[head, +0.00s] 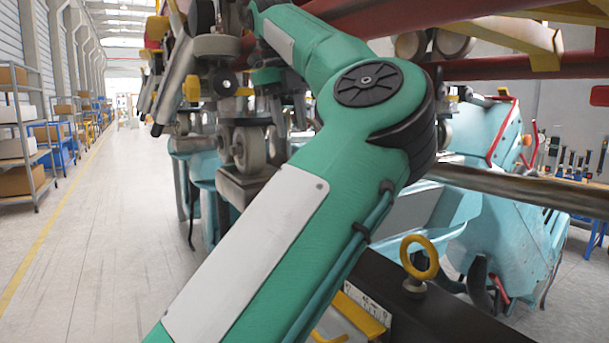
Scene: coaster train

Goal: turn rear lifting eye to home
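A yellow lifting eye (420,257) stands upright on a short grey stem on a dark block (440,315) at the lower right. Its ring opening faces me almost fully. I cannot tell from this view alone whether it is the rear one. A white scale with black marks (374,307) and a yellow piece (358,316) lie left of it. My green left arm crosses the middle of the view, well above and left of the eye. My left gripper (290,108) is up among the wheels, dark and partly hidden, apart from the eye; its fingers are unclear. My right gripper does not show.
Wheel assemblies (240,148) hang beneath red rails (470,68) at top centre. A grey tube (530,190) runs across the right, before light blue train bodies (515,235). A tool bench (575,185) stands far right. The aisle floor (110,230) at left is clear, beside shelves.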

